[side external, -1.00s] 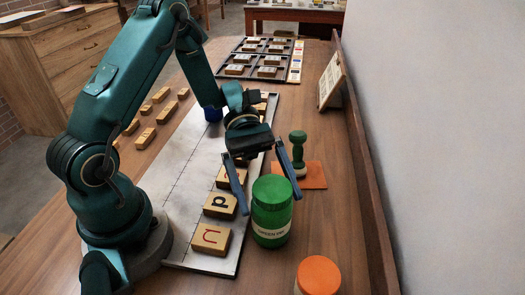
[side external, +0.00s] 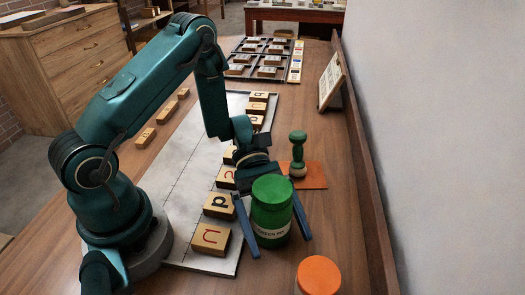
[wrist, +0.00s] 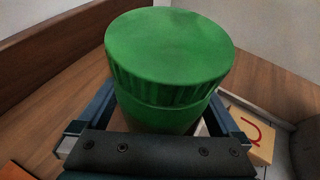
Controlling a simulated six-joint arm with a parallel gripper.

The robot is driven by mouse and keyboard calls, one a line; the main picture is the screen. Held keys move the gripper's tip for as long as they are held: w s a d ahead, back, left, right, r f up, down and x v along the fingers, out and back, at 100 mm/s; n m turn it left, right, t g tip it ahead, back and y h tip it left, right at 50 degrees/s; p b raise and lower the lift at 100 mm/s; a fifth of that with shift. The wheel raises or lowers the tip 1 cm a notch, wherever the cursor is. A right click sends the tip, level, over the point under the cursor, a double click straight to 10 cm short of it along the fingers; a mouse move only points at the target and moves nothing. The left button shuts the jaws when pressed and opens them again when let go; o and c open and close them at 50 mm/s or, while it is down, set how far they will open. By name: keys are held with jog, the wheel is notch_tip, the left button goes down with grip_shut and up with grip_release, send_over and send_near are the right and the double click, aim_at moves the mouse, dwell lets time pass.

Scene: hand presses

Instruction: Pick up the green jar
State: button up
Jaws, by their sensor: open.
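The green jar (side external: 271,212) stands upright on the wooden table, just right of the grey board's edge. It has a ridged green lid and a pale label. My gripper (side external: 277,244) is open, with one blue finger on each side of the jar. In the wrist view the jar (wrist: 168,70) fills the middle, between the two fingers. I cannot tell whether either finger touches it.
An orange-lidded jar (side external: 318,276) stands close in front, to the right. A green-handled stamp (side external: 298,152) stands on an orange pad (side external: 312,177) behind. Letter blocks (side external: 210,238) line the grey board (side external: 170,205). A wooden ledge (side external: 365,190) runs along the right.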

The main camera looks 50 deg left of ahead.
grip_shut()
jog(key=shift+r, duration=0.1)
jog(key=shift+r, duration=0.1)
